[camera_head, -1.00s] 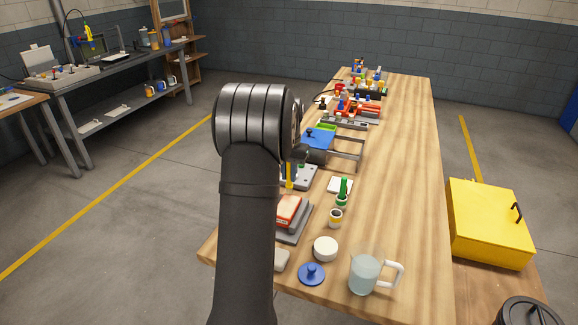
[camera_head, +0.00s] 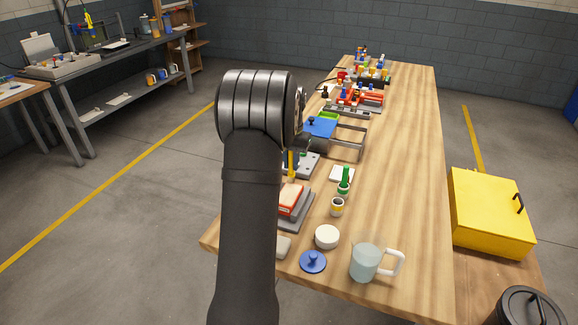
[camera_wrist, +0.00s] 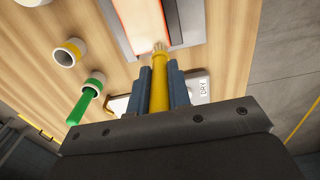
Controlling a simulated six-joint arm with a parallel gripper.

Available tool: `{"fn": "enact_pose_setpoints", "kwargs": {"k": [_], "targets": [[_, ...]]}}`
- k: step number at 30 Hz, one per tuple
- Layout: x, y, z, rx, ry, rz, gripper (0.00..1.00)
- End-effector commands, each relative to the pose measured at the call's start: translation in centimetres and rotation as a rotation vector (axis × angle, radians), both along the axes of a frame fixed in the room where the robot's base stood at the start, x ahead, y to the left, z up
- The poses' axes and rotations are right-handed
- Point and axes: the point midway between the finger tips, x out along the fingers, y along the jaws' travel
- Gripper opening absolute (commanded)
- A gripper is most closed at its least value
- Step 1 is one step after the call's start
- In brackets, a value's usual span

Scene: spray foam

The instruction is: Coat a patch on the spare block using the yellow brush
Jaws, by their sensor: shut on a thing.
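My gripper (camera_wrist: 159,92) is shut on the yellow brush (camera_wrist: 159,85). The brush's pale bristles point toward a red-topped block (camera_wrist: 143,18) on a grey base; contact cannot be told. In the head view, the yellow brush (camera_head: 291,164) shows just beyond the red-topped block (camera_head: 291,198), and my arm hides most of the gripper. A pale block (camera_head: 283,246) is partly hidden nearer the front. I cannot tell which block is the spare one. A yellow-ringed cup (camera_head: 337,207) looks empty in the wrist view (camera_wrist: 68,54).
A green brush (camera_head: 346,175) stands in a green-ringed cup. A white round pot (camera_head: 327,236), a blue knobbed lid (camera_head: 313,261) and a glass mug (camera_head: 366,263) stand near the front. A grey plate (camera_wrist: 197,88) carries a DRY label. The table's right side is clear.

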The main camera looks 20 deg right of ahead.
Motion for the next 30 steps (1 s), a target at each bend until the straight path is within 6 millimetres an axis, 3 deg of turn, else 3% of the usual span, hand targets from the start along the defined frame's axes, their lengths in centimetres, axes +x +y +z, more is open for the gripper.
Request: {"fn": "enact_pose_setpoints", "kwargs": {"k": [1,18,30], "targets": [[0.1,0.0,1.6,-0.004,-0.007,0.000,0.00],[0.0,0.0,6.4,-0.002,-0.004,0.000,0.00],[0.0,0.1,7.5,-0.001,-0.002,0.000,0.00]]}}
